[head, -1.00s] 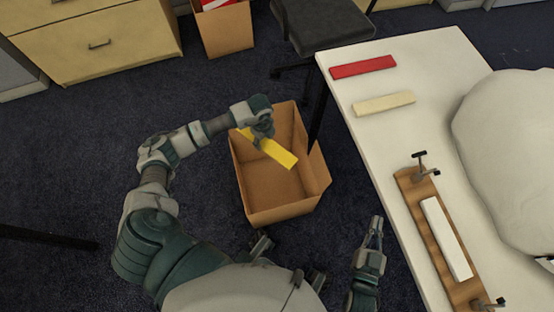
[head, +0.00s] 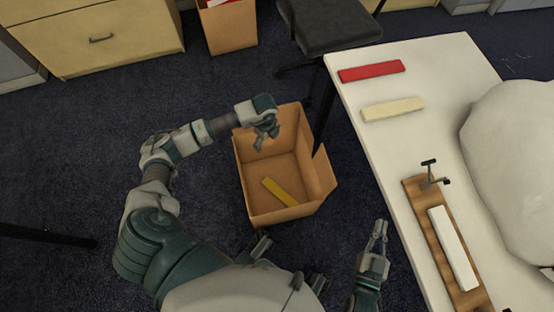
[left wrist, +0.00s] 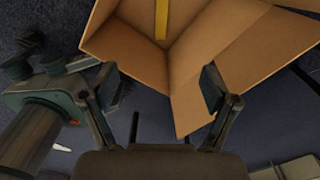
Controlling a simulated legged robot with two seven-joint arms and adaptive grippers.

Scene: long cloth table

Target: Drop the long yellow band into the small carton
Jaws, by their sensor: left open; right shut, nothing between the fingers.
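The long yellow band (head: 280,192) lies inside the open carton (head: 325,178), toward its near side. The band also shows in part at the top of the left wrist view (left wrist: 161,18), inside the carton (left wrist: 240,57). My left gripper (head: 262,146) is over the carton's upper left part, open and empty, apart from the band. Its two spread fingers show in the left wrist view (left wrist: 158,85). My right gripper (head: 379,228) is shut and empty, beside the table's left edge.
The white table (head: 375,150) holds a red bar (head: 371,71), a cream bar (head: 393,109), a wooden board (head: 424,222) with a white bar (head: 453,248) and a clamp, and a large pale mound (head: 520,165). Another carton (head: 229,28) and a dark chair (head: 330,25) stand behind.

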